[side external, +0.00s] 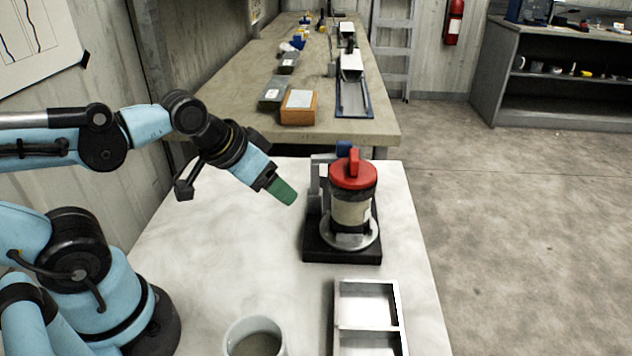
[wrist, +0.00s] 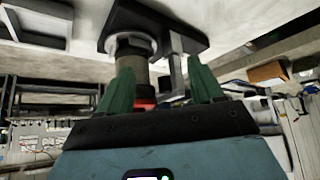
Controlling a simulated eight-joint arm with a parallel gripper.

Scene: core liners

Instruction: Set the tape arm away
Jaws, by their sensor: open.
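A core liner (side external: 350,208), a tan cylinder with a red cap (side external: 353,172), stands upright on a round metal collar on a black base (side external: 318,245). A grey upright bracket (side external: 315,190) with a blue part (side external: 344,147) stands behind and left of it; it looks like the tape arm, partly hidden by the liner. My gripper (side external: 288,198) has green fingers and is left of the bracket, apart from it in this view. In the wrist view my gripper (wrist: 162,84) is open, with the liner (wrist: 132,70) and grey post (wrist: 177,70) beyond the fingers. Nothing shows held.
A metal tray (side external: 337,312) with compartments lies at the front right of the white table (side external: 215,250). A white cup (side external: 238,330) stands at the front edge. The table between my base and the black base is clear. A long bench (side external: 380,125) with boxes stands behind.

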